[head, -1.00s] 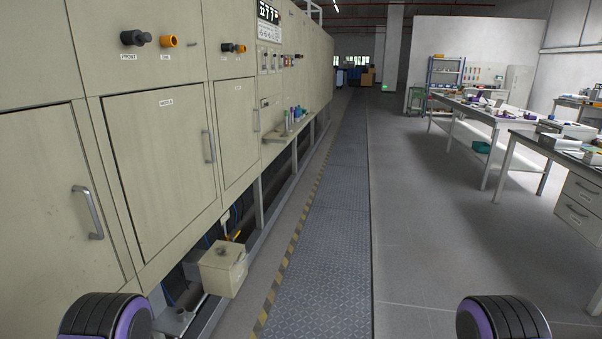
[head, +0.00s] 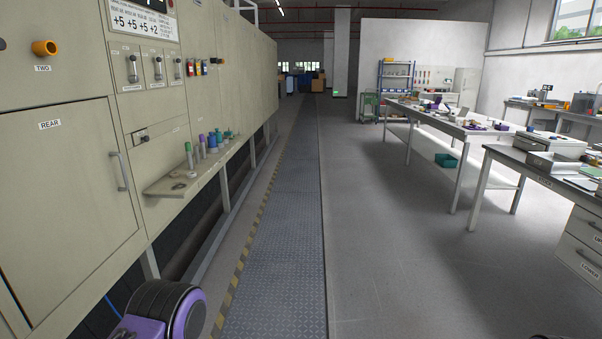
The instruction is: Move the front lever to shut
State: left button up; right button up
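The long beige furnace (head: 60,190) fills the left side of the head view. Three small levers with pale plates sit in a row on its panel: a left lever (head: 132,70), a middle lever (head: 157,68) and a right lever (head: 178,68). Their labels are too small to read, so I cannot tell which is the front lever or its setting. A black and purple part of my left arm shows at the bottom left, apart from the levers. Neither gripper is in view.
A shelf (head: 165,187) with several coloured bottles juts out below the levers. A door marked REAR (head: 70,190) is at the left. A metal-plated walkway (head: 285,220) runs ahead, clear. Worktables (head: 455,135) stand to the right.

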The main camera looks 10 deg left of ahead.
aim_at(134, 78)
jog(key=u, duration=0.4)
jog(key=i, duration=2)
jog(key=u, duration=0.6)
